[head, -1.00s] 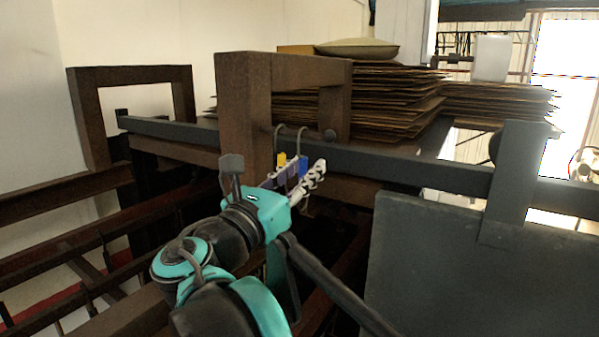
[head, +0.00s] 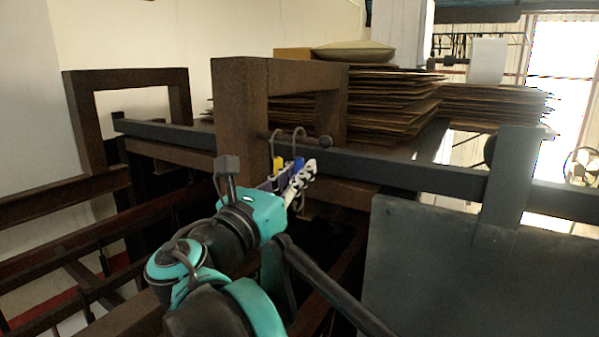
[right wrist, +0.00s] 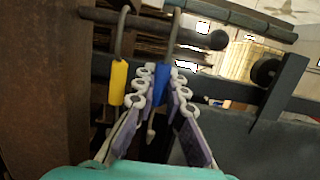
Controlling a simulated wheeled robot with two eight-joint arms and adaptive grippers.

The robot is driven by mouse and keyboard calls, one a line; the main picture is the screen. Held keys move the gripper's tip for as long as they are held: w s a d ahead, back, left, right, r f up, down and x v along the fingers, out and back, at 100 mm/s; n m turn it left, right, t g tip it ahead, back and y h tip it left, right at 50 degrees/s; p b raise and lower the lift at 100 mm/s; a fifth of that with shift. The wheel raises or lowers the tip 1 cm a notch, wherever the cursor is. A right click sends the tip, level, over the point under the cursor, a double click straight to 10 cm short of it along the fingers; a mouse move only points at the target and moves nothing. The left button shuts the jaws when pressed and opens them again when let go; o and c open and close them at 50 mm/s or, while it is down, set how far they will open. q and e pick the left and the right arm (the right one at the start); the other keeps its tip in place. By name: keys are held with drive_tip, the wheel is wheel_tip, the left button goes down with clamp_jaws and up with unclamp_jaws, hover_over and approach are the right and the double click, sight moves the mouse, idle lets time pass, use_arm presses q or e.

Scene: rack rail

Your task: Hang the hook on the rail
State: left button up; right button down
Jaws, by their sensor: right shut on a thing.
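The rail looks to be a short dark rod (head: 314,140) with a round knob at its right end, sticking out beside a brown post; it also shows in the right wrist view (right wrist: 145,25). A hook with a blue sleeve (right wrist: 161,84) stands between the fingers of my right gripper (right wrist: 160,74), which is shut on it. Its grey bend rises above the rod; I cannot tell whether it rests on it. A similar hook with a yellow sleeve (right wrist: 118,82) is just to the left, upright at the rod. My right gripper (head: 294,174) is below the rod. My left gripper is not in view.
A brown post frame (head: 232,115) stands close left of the hooks. A long dark beam (head: 410,172) runs behind them. A grey panel (head: 430,270) fills the lower right. Stacked flat sheets (head: 390,105) lie behind. The space right of the knob looks clear.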

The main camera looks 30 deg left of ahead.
drive_tip(key=shift+s+r, duration=0.1)
drive_tip(key=shift+r, duration=0.25)
drive_tip(key=shift+s+r+p, duration=0.5)
drive_tip(key=shift+r+p, duration=0.15)
drive_tip(key=shift+s+a, duration=0.1)
drive_tip(key=shift+d+r+v, duration=0.25)
drive_tip(key=shift+r+v, duration=0.4)
drive_tip(key=shift+v, duration=2.7)
drive_tip(key=s+d+f, duration=0.1)
drive_tip(key=s+d, duration=0.1)
drive_tip(key=d, duration=0.4)
drive_tip(key=s+d+f+b, duration=0.1)
drive_tip(key=s+d+f, duration=0.1)
drive_tip(key=d, duration=0.4)
drive_tip(key=shift+d, duration=0.2)
drive_tip(key=shift+a+f, duration=0.1)
